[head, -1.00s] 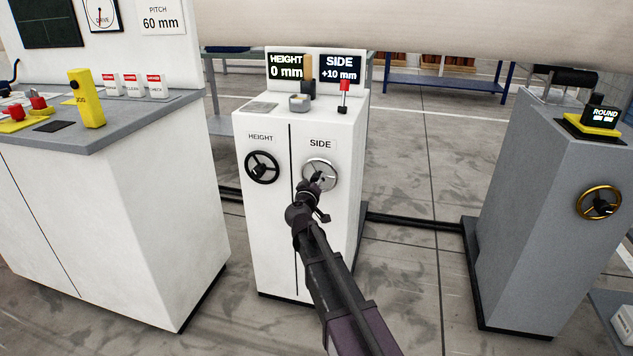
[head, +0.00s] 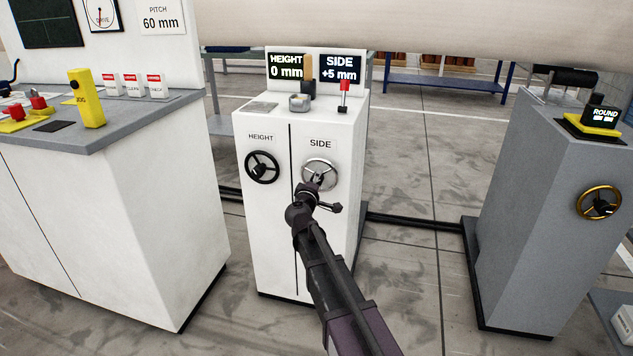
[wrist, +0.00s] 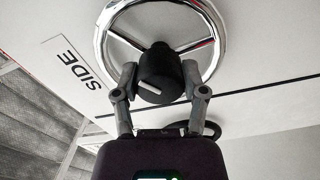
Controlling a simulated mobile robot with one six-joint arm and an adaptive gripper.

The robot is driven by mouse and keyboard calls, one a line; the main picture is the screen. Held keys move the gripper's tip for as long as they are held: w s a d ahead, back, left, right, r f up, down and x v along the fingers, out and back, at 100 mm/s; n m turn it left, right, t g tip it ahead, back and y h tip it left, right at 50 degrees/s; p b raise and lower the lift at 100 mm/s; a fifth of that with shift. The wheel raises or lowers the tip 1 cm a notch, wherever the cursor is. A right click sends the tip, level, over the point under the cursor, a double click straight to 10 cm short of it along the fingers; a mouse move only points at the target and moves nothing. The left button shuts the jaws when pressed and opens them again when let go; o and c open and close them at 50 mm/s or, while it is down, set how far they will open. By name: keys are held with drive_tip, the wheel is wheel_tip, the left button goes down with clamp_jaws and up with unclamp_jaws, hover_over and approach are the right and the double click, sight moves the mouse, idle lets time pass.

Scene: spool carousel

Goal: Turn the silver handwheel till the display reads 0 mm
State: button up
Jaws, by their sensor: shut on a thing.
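The silver handwheel (head: 333,165) is on the front of the white cabinet under the label SIDE. Its chrome rim also shows in the wrist view (wrist: 222,30). My gripper (head: 318,180) is at the wheel's hub; in the wrist view my gripper (wrist: 160,80) has its two fingers on either side of the black hub knob (wrist: 158,75), shut on it. The knob bears a white line. The SIDE display (head: 340,68) on top of the cabinet reads +5 mm. In the head view my gripper covers the lower part of the wheel.
A black handwheel (head: 262,167) labelled HEIGHT is close to the left, and the HEIGHT display (head: 287,67) reads 0 mm. A red-topped lever (head: 344,92) stands on the cabinet top. A grey cabinet with a brass handwheel (head: 599,202) is at the right.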

drive_tip(key=n, duration=0.4)
drive_tip(key=shift+w+n, duration=0.1)
drive_tip(key=shift+n, duration=2.2)
drive_tip(key=o, duration=1.1)
drive_tip(key=shift+o, duration=0.2)
drive_tip(key=v, duration=1.2)
drive_tip(key=shift+d, duration=0.1)
